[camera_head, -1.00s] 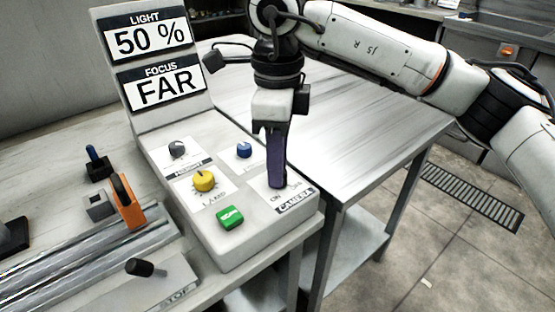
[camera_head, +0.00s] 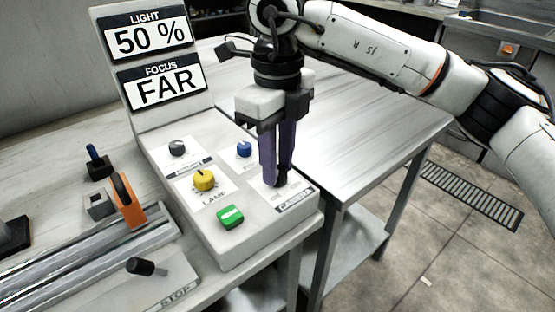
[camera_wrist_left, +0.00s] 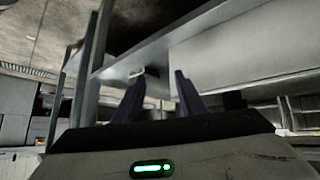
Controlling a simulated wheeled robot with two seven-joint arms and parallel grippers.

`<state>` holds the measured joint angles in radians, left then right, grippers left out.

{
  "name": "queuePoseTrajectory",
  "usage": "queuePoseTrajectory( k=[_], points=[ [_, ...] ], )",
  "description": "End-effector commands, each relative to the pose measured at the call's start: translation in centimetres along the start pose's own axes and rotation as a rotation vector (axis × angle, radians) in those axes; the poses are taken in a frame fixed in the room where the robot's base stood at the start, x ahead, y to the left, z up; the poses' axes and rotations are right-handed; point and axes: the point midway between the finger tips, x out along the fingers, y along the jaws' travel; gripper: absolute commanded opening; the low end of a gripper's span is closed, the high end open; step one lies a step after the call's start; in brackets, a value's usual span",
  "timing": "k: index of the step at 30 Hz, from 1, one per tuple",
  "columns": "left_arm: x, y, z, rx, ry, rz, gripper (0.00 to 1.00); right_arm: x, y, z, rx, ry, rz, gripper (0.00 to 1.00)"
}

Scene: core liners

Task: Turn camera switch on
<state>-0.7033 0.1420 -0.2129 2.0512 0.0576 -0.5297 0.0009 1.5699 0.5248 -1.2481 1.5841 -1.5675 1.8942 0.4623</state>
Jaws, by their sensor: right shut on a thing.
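The control panel (camera_head: 250,250) stands on the bench at the centre of the head view. Its camera switch (camera_head: 281,180) is a small dark knob above the CAMERA label (camera_head: 297,199), mostly hidden by my fingers. My right gripper (camera_head: 279,182) points straight down, with its purple fingers shut on the switch from both sides. The ON and OFF marks are partly covered, so I cannot tell the switch's setting. My left gripper (camera_wrist_left: 160,95) shows only in the left wrist view, open and empty, its fingertips apart below a bench.
The panel also carries a yellow lamp knob (camera_head: 204,180), a green button (camera_head: 230,217), a blue knob (camera_head: 244,149) and a grey knob (camera_head: 177,148). Its displays read 50 % and FAR. An orange clamp (camera_head: 127,200) stands left. The steel table (camera_head: 370,130) at right is clear.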

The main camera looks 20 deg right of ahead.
Motion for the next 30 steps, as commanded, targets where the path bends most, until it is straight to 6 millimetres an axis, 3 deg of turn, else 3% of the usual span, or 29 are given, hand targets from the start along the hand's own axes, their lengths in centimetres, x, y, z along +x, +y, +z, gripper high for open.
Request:
queuePoseTrajectory(
  k=[9,10,13,23,30],
  points=[
    [0.0,0.0,0.0,0.000,-0.001,0.000,0.37,-0.1,-0.1,0.0,0.006,-0.003,0.000,0.03],
    [0.0,0.0,0.0,0.000,-0.001,0.000,0.37,-0.1,-0.1,0.0,0.006,-0.003,0.000,0.31],
    [0.0,0.0,0.0,0.000,-0.001,0.000,0.37,-0.1,-0.1,0.0,0.005,-0.002,0.000,0.44],
    [0.0,0.0,0.0,0.000,-0.001,0.000,0.37,-0.4,0.0,0.1,0.003,-0.002,0.000,0.44],
    [-0.4,0.0,-0.4,0.001,-0.001,-0.001,0.37,-4.3,0.0,0.1,0.004,-0.006,0.000,0.44]
  ],
)
